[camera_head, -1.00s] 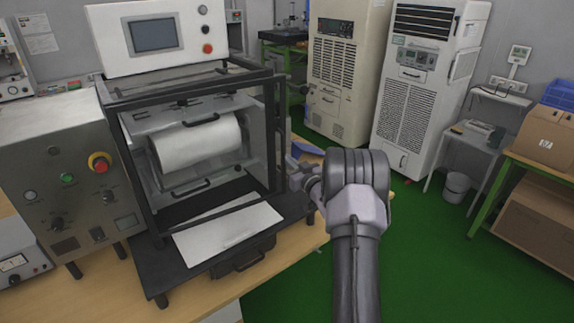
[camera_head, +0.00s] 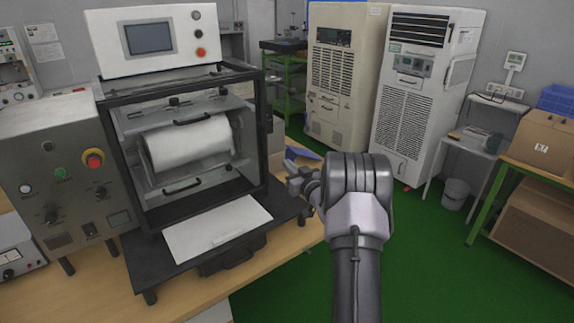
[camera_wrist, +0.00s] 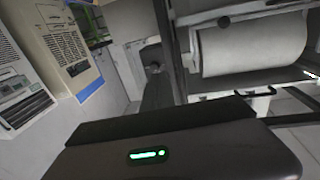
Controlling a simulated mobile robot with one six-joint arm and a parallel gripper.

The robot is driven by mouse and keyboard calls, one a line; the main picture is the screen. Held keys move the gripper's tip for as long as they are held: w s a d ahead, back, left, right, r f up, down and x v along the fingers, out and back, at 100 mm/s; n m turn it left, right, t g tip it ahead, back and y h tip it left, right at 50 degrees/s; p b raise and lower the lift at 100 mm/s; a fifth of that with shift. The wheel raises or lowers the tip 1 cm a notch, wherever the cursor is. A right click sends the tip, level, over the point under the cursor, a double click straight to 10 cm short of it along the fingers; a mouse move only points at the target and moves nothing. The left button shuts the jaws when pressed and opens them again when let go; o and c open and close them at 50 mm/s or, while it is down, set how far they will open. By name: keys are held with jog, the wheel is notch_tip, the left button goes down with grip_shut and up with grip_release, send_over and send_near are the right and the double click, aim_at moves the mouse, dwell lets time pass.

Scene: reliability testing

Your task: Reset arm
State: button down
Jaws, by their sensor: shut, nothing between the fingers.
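My gripper (camera_head: 302,182) shows in the head view at the end of my dark grey arm, just right of the test machine. Its jaws are shut with nothing between them, and it is apart from the machine. The arm points up and forward from the bottom of the view. In the wrist view my dark gripper body with a green light fills the bottom, and the fingertips are hidden. The test machine (camera_head: 107,150) has a black front frame, a white roll (camera_head: 188,145) inside and a white panel (camera_head: 218,228) in front. The roll also shows in the wrist view (camera_wrist: 254,45).
A control box (camera_head: 70,150) with a red button stands left of the machine on the wooden table (camera_head: 180,298). Two tall white cabinets (camera_head: 408,110) stand behind. A shelf with cardboard boxes (camera_head: 545,140) and a bin (camera_head: 455,194) are right. Green floor beside my arm is clear.

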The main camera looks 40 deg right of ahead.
jog(key=d+p+v, duration=0.1)
jog(key=v, duration=0.5)
jog(key=a+r+m+g+h, duration=0.1)
jog(key=a+r+g, duration=0.2)
jog(key=a+r, duration=0.4)
jog(key=a+r+m+g, duration=0.2)
jog(key=a+r, duration=0.3)
jog(key=a, duration=0.5)
jog(key=s+a+f+g+y, duration=0.2)
jog(key=s+a+g+y, duration=0.1)
jog(key=s+a, duration=1.1)
jog(key=s+a+f+n+g+y, duration=0.1)
jog(key=s+a+f+g+y, duration=0.1)
jog(key=s+a, duration=1.2)
jog(key=shift+s+a+g+y+b, duration=0.4)
jog(key=shift+s+g+y, duration=0.2)
jog(key=shift+g+y, duration=0.35)
